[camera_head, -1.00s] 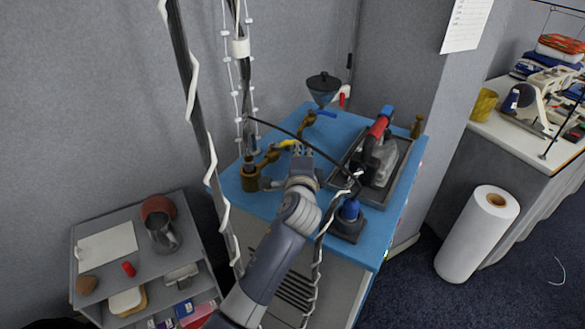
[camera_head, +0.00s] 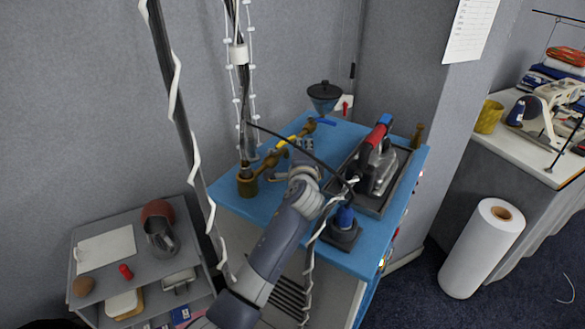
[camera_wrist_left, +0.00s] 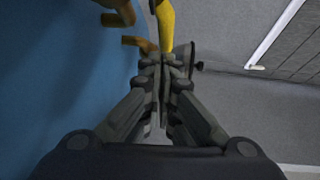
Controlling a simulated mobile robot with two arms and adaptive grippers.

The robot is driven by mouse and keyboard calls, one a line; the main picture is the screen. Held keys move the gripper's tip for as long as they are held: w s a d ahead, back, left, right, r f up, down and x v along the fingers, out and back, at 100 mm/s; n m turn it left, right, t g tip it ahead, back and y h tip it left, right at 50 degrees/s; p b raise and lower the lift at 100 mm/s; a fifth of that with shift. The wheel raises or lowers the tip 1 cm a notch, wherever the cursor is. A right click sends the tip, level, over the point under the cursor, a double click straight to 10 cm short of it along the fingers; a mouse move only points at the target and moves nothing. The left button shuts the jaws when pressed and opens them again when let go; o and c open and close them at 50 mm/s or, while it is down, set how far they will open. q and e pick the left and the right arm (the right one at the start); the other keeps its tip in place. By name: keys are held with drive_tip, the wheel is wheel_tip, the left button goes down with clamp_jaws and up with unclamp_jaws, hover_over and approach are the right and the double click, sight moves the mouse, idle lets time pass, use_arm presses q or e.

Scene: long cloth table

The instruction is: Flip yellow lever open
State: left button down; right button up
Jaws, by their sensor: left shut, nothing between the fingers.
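The yellow lever (camera_head: 285,141) sits on the brass pipe fitting (camera_head: 264,161) on the blue-topped cart, left of the iron. In the left wrist view, the yellow lever (camera_wrist_left: 166,24) comes down from the top edge to just beyond the fingertips. My left gripper (camera_head: 301,152) is beside the lever, on its near right side, low over the blue top. In the wrist view, my left gripper (camera_wrist_left: 162,62) has its fingers together with nothing between them. I cannot tell whether the fingertips touch the lever. My right gripper is not in view.
An iron (camera_head: 375,163) rests on a dark tray to the right. A blue lever (camera_head: 325,121) and a dark funnel (camera_head: 324,96) stand behind. A black cable crosses above my gripper. Vertical poles rise at left.

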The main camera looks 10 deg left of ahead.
use_arm(q)
drive_tip(key=v, duration=1.1)
drive_tip(key=shift+s+d, duration=0.1)
drive_tip(key=shift+s, duration=0.2)
